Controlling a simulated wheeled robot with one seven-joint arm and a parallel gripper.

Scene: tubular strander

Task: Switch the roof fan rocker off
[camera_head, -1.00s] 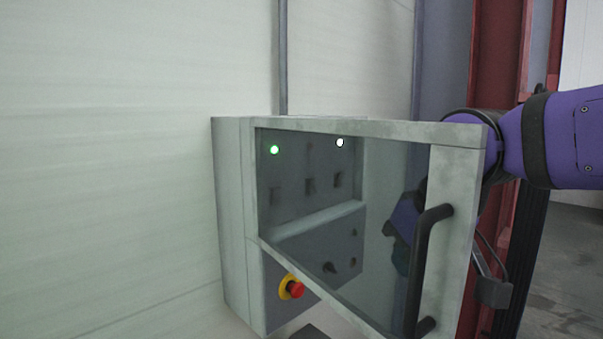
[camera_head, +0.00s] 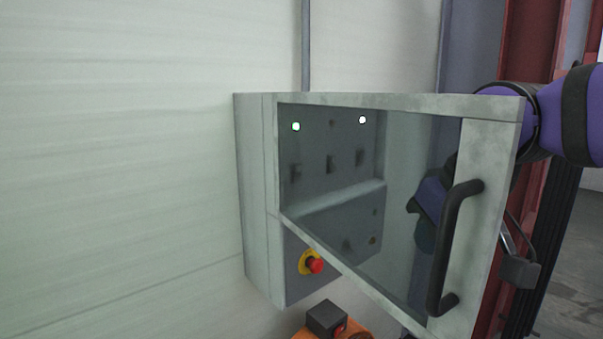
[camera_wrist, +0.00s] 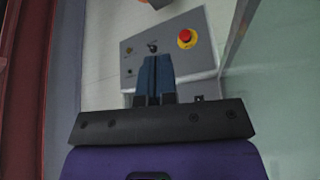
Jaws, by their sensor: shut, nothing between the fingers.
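A grey control cabinet has three dark rockers, left (camera_head: 296,172), middle (camera_head: 330,165) and right (camera_head: 360,158), seen through its glazed door. No labels are legible, so I cannot tell which is the roof fan rocker. A green lamp (camera_head: 296,126) and a white lamp (camera_head: 362,120) glow above the outer two; the middle lamp (camera_head: 332,123) is dark. My gripper (camera_wrist: 154,62) is shut and empty in the wrist view, pointing over the cabinet. In the head view it is dim behind the glass. In the wrist view its fingers hide part of the panel.
The cabinet door stands open toward me, with a black handle (camera_head: 453,245) at its free edge. A red emergency stop (camera_head: 314,264) on a yellow collar is on the lower panel; it also shows in the wrist view (camera_wrist: 186,38). A black box (camera_head: 326,318) sits at bottom.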

